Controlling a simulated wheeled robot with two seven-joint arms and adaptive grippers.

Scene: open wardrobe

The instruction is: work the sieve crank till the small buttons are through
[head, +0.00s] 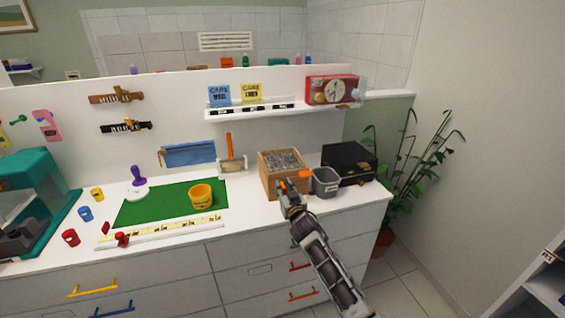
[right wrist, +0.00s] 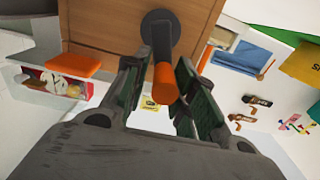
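The sieve is a wooden box (head: 268,179) with a tray of many small pieces (head: 283,160) on top, on the right part of the counter. In the right wrist view, its wooden side (right wrist: 110,22) carries a dark crank hub (right wrist: 159,28) with an orange crank handle (right wrist: 165,83). My right gripper (head: 284,188) is at the front of the box. In the wrist view, its fingers (right wrist: 163,90) stand on either side of the handle, with a gap showing, so it looks open around it. Whether a finger touches the handle is unclear. My left gripper is not in view.
A grey bin (head: 326,184) stands right of the sieve, with a black box (head: 349,163) behind it. An orange part (head: 305,174) sticks out at the sieve's right edge. A yellow cup (head: 201,196) stands on a green mat (head: 150,209) to the left.

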